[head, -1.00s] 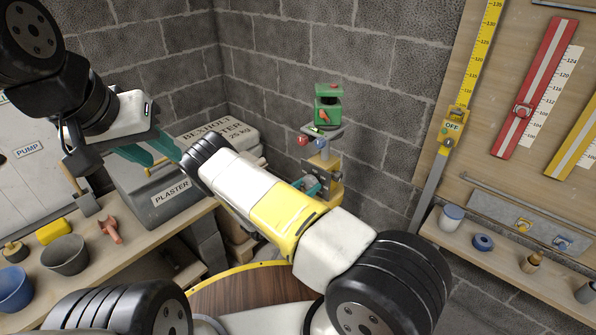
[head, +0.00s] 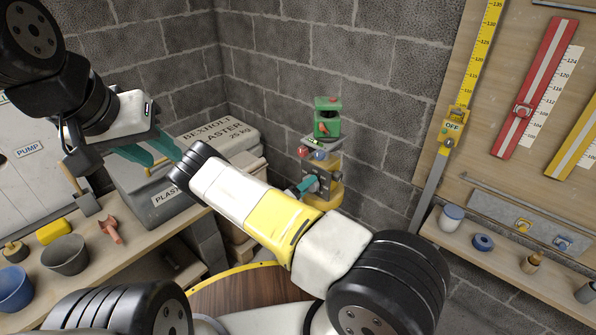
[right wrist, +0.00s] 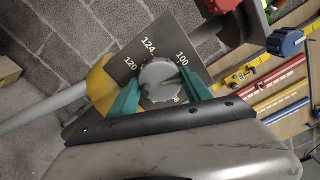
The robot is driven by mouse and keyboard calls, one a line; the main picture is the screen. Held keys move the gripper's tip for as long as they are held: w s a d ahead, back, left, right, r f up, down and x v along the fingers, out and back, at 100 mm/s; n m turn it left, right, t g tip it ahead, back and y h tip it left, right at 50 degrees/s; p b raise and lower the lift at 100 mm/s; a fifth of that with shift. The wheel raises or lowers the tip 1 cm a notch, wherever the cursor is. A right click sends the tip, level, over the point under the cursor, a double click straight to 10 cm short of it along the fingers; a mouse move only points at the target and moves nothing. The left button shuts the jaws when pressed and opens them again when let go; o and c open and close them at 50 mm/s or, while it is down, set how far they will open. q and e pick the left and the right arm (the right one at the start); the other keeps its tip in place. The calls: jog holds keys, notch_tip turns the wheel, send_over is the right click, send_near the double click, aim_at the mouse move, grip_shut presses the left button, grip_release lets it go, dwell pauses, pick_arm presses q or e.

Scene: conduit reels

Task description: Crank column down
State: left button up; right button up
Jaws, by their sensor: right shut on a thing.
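The column stands in the wall corner in the head view, with a green head (head: 327,124) on top, red and blue knobs (head: 319,155) below it and a yellow body (head: 324,196). My right gripper (head: 303,188) reaches its side, partly hidden behind my forearm. In the right wrist view, its teal fingers (right wrist: 160,84) are shut on a grey round crank knob (right wrist: 157,76), in front of a dark plate (right wrist: 135,50) marked 124, 120 and 100.
A board (head: 490,140) with a yellow scale and an OFF tag (head: 452,127) is at the right, above a shelf (head: 480,262). A round wooden table (head: 250,292) lies below my right arm.

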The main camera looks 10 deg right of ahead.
jog(key=shift+a+n, duration=0.1)
jog(key=shift+n, duration=2.2)
jog(key=o, duration=1.4)
jog(key=v, duration=0.7)
jog(key=shift+s+a, duration=0.25)
jog(key=shift+a, duration=0.1)
jog(key=shift+d, duration=0.1)
